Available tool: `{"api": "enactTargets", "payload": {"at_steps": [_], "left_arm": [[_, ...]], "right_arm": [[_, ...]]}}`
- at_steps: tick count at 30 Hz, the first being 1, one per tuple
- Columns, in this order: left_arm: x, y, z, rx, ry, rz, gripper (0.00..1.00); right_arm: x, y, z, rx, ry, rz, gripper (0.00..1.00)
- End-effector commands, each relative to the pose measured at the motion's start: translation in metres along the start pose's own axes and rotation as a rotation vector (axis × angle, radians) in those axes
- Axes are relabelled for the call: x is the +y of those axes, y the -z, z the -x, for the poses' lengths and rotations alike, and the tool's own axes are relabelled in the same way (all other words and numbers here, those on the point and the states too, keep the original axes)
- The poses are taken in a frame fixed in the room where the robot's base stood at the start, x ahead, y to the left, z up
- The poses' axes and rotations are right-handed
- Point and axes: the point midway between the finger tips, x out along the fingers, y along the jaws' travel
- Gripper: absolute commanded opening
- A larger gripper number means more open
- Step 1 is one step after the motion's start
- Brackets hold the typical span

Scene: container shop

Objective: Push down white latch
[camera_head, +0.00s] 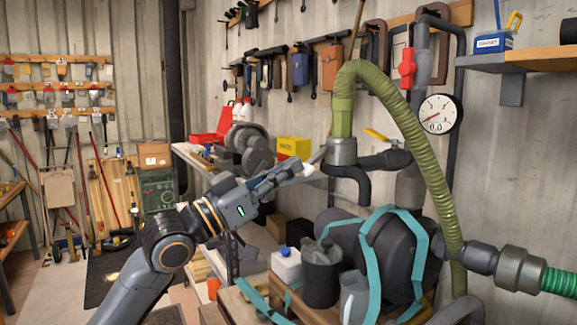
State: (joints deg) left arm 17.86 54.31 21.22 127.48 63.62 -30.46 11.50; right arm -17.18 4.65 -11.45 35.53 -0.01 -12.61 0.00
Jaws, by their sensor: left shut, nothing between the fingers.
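A small white piece, which looks like the white latch (308,170), shows just left of the grey metal coupling (343,151) at the lower end of the green ribbed hose (400,115). A grey lever (319,154) sticks out to the left of the same coupling. My left gripper (292,170) is shut and empty, reaching in from the left. Its fingertips are at or very near the white piece; I cannot tell whether they touch. The fingers partly cover the latch, so its tilt is unclear. My right gripper is not in view.
A yellow-handled valve (377,135) and dark pipes sit right of the coupling. A round gauge (438,113) and a red valve handle (407,68) are on the wall side. Below stand a dark tank with teal straps (418,262), a black canister (320,275) and a white jug (287,265).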

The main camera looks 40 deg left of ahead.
Motion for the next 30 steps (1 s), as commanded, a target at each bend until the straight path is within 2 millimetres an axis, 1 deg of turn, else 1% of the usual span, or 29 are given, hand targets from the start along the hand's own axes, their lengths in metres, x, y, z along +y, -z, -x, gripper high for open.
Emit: {"api": "enactTargets", "payload": {"at_steps": [1,3,6,10,11,14,22,26,30], "left_arm": [[0.0,-0.014,0.004,0.048,0.0,0.005,0.0],[0.0,-0.019,0.003,0.113,0.0,0.006,0.0],[0.0,-0.025,0.001,0.205,0.0,0.004,0.0],[-0.001,-0.032,-0.002,0.315,0.001,0.005,0.0],[-0.001,-0.034,-0.003,0.337,0.001,0.004,0.0],[0.0,-0.028,-0.004,0.335,0.001,-0.002,0.0],[-0.001,-0.031,0.0,0.33,0.001,-0.001,0.0],[-0.001,-0.036,0.01,0.328,0.003,-0.001,0.0],[0.0,-0.041,0.025,0.326,0.001,-0.002,0.0]], "right_arm": [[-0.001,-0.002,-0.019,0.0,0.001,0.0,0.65],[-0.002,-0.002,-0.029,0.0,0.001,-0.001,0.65],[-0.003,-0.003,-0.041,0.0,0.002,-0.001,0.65],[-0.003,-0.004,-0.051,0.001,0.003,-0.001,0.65],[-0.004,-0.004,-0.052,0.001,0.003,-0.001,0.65],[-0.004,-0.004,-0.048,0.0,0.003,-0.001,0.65],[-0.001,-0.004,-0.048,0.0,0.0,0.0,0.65],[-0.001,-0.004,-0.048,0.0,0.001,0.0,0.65],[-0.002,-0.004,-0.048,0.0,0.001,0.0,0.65]]}}
